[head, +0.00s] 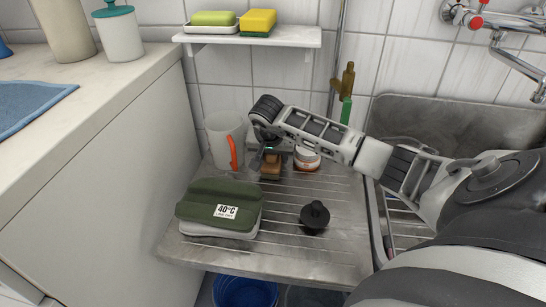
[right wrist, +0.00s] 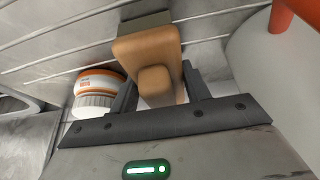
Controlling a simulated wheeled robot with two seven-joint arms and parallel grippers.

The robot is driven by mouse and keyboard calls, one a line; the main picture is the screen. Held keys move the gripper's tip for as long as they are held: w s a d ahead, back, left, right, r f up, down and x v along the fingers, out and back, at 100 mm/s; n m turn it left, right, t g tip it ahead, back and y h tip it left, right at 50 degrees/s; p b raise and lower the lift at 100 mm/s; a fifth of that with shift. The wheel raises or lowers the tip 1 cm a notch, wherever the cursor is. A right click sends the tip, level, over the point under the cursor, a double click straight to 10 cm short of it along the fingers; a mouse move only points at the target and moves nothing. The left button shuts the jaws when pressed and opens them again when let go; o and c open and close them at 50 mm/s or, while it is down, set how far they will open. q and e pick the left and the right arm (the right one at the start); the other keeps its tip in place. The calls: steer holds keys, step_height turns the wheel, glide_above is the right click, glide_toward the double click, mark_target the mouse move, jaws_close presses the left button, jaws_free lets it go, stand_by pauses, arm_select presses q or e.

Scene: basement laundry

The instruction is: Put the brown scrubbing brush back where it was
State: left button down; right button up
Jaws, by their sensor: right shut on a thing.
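The brown scrubbing brush (head: 270,167) is at the back of the ribbed metal drainboard (head: 278,215), between the clear jug and the white jar. My right gripper (head: 267,152) reaches in from the right and is shut on it. In the right wrist view the brush (right wrist: 148,55) shows as a tan wooden block with a knob, between the two dark fingers of the gripper (right wrist: 158,88). A greenish-grey part shows at its far end. I cannot tell whether the brush touches the drainboard. My left gripper is not in view.
A clear jug (head: 224,138) with an orange handle stands close left, and a white jar with an orange band (head: 307,158) close right. A green folded cloth labelled 40°C (head: 215,203) and a black plug (head: 314,216) lie in front. A shelf (head: 290,38) hangs above.

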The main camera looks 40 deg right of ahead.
steer(key=shift+r, duration=0.1)
steer(key=shift+f, duration=0.2)
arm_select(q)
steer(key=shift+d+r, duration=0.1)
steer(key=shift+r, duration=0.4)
arm_select(e)
steer(key=o, duration=1)
steer(key=shift+o, duration=0.2)
steer(key=shift+a+r, duration=0.1)
steer(key=shift+r, duration=0.45)
steer(key=p+v, duration=0.1)
steer(key=v, duration=0.4)
steer(key=shift+p, duration=0.35)
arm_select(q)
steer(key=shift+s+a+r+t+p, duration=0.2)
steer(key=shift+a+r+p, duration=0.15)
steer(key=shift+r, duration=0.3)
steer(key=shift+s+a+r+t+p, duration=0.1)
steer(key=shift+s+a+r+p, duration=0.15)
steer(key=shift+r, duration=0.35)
arm_select(e)
steer(key=v, duration=0.6)
steer(key=shift+s, duration=0.2)
